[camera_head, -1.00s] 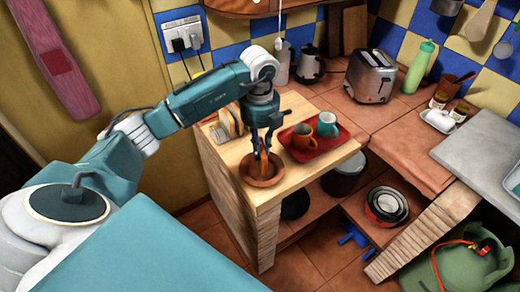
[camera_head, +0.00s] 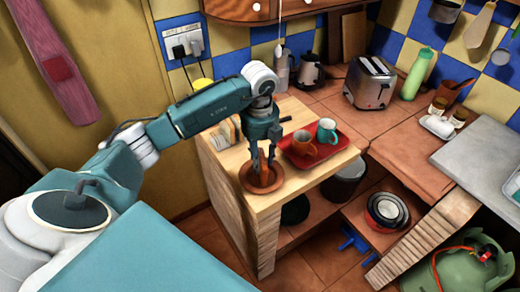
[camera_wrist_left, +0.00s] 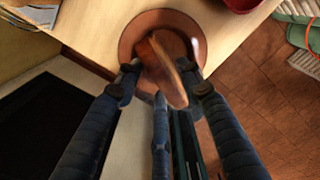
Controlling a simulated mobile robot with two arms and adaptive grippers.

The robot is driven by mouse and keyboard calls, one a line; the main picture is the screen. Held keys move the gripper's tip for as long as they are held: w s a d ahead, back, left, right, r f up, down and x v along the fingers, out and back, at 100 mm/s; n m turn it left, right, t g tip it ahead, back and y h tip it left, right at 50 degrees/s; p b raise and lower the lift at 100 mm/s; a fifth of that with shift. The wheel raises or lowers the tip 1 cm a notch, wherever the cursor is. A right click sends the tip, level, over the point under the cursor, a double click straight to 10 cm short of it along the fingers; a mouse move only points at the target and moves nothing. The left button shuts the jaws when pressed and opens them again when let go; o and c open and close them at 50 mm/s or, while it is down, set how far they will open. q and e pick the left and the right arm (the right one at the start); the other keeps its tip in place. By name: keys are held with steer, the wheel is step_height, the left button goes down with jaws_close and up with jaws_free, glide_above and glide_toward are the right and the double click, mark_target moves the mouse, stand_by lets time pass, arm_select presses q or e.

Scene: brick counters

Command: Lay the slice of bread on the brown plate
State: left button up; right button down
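The brown plate (camera_head: 249,185) is round and sits on the front left end of the wooden counter. My left gripper (camera_head: 264,158) points down over it from above. The slice of bread (camera_head: 264,177) is tilted on edge between the fingers, its lower end at the plate. In the left wrist view the bread (camera_wrist_left: 163,72) lies across part of the plate (camera_wrist_left: 128,45). The fingers (camera_wrist_left: 160,84) are spread on both sides of it, with a gap on the left. My right gripper is not in view.
The toaster (camera_head: 371,82) is farther back. The counter's front edge is close to the plate.

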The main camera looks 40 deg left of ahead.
arm_select(q)
step_height(320, 180, up, 6)
steer(key=shift+w+r+b, duration=0.15)
steer(key=shift+r+b, duration=0.1)
steer(key=shift+b, duration=0.95)
step_height(320, 180, up, 4)
steer(key=r, duration=0.1)
glide_above(260, 166)
steer(key=shift+w+a+f, duration=0.25)
steer(key=shift+w, duration=0.1)
steer(key=shift+s+r, duration=0.1)
steer(key=shift+r, duration=0.4)
